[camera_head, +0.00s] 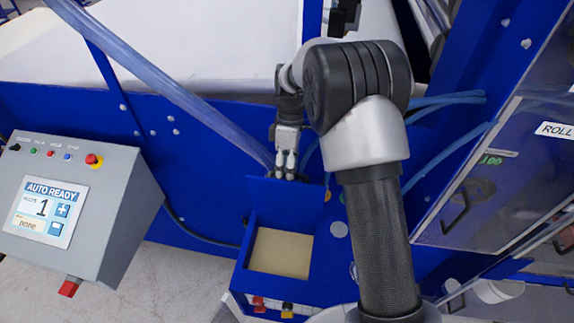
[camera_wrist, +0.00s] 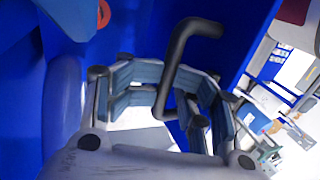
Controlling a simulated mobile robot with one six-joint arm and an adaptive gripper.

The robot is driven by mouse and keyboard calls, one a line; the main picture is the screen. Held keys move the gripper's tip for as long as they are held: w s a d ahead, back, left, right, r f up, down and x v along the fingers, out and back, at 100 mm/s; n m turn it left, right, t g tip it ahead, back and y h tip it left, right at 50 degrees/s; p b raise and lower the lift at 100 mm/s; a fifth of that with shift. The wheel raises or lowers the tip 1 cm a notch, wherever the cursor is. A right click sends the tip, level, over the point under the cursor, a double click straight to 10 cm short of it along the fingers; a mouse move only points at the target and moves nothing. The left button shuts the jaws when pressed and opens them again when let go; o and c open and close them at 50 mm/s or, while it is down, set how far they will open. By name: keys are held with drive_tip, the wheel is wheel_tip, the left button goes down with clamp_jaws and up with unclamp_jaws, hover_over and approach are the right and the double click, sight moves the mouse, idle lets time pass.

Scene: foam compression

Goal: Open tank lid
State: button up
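The tank (camera_head: 242,278) is a blue box at the lower middle of the head view, with an open top and a tan inside. Its blue lid (camera_head: 285,203) stands raised, roughly upright, at the far edge of the opening. My gripper (camera_head: 287,172) is just above and behind the lid's top edge. In the wrist view a black bent handle (camera_wrist: 180,70) on a blue surface lies between the spread fingers of my gripper (camera_wrist: 172,98). The fingers look open around the handle; any contact is hard to judge. The lid hides the handle in the head view.
A grey control panel (camera_head: 85,215) reading AUTO READY stands at the left. Small buttons (camera_head: 272,304) sit on the tank's front. A blue frame and a cabinet (camera_head: 500,170) with handles close off the right. Pale floor (camera_head: 190,280) shows at the lower left.

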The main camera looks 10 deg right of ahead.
drive_tip(key=shift+r, duration=0.2)
drive_tip(key=v, duration=0.7)
drive_tip(key=shift+w+d+r, duration=0.1)
drive_tip(key=shift+r, duration=0.1)
drive_tip(key=s+d+r+m+t, duration=0.2)
drive_tip(key=s+r+m+t, duration=0.4)
drive_tip(key=s+r, duration=0.75)
drive_tip(key=s+d+m+t+h, duration=0.1)
drive_tip(key=s+d+m+t, duration=0.2)
drive_tip(key=s+m, duration=0.8)
drive_tip(key=s+f+n+b, duration=0.1)
drive_tip(key=f+b, duration=0.8)
drive_tip(key=s+f+n+b, duration=0.1)
drive_tip(key=s+f+b, duration=0.1)
drive_tip(key=f+b, duration=0.7)
drive_tip(key=s+f+n+b, duration=0.1)
drive_tip(key=s+f+b, duration=0.1)
drive_tip(key=f+b, duration=0.7)
drive_tip(key=shift+a+f+g, duration=0.2)
drive_tip(key=shift+f+g, duration=0.2)
drive_tip(key=shift+f, duration=0.65)
